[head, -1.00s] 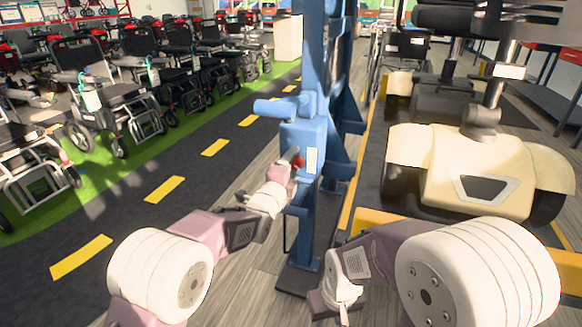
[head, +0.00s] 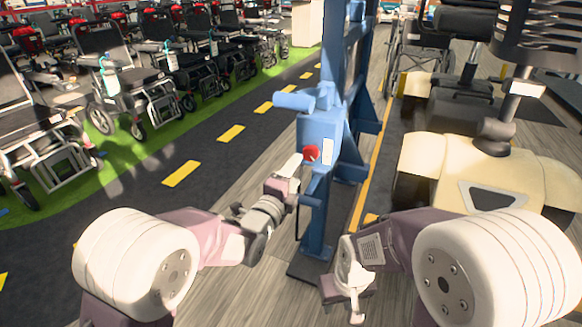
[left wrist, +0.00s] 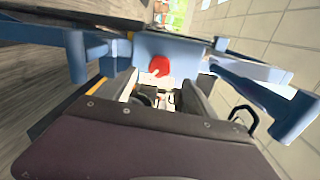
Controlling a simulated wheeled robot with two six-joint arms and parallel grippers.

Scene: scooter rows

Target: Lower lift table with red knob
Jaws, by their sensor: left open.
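The red knob (head: 311,153) sits on the front of a blue box (head: 318,130) on the blue lift column (head: 343,80). It also shows in the left wrist view (left wrist: 159,66), upper middle, on the blue box. My left gripper (head: 294,167) is open and empty, just left of and below the knob, apart from it. In the left wrist view its dark fingers (left wrist: 167,92) point toward the box, with the knob unobstructed beyond them. My right gripper (head: 352,295) hangs low right of the column's foot, away from the knob; its jaw gap is unclear.
A cream mobility scooter (head: 480,175) stands right of the column. Rows of wheelchairs (head: 130,80) stand on green flooring at left. A dark lane with yellow dashes (head: 182,173) runs between. The wooden floor left of the column is clear.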

